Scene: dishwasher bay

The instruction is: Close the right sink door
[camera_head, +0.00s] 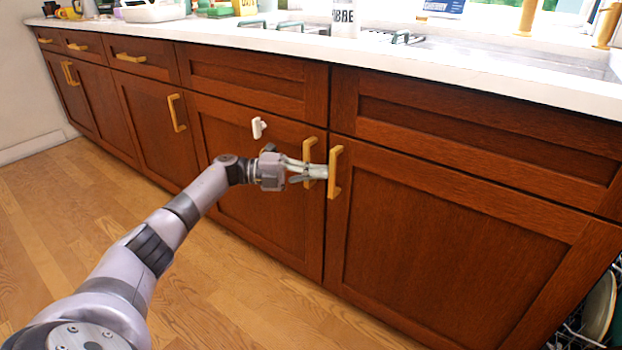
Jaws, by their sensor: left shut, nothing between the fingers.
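The right sink door (440,240) is a reddish-brown panel under the sink, with a yellow upright handle (335,172) near its left edge. It looks flush or nearly flush with the cabinet front; a small gap cannot be ruled out. The left sink door (235,185) beside it looks shut, and its handle (309,168) is partly hidden behind my fingers. My left gripper (325,172) is shut and empty, in front of the left door. Its fingertips reach the right door's handle; I cannot tell whether they touch it. My right gripper is not in view.
A white latch-like piece (259,128) sits on the left door. The white countertop (480,75) runs above, with the sink (560,58) at right. A dish rack with plates (599,306) shows at lower right. The wooden floor (60,230) at left is clear.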

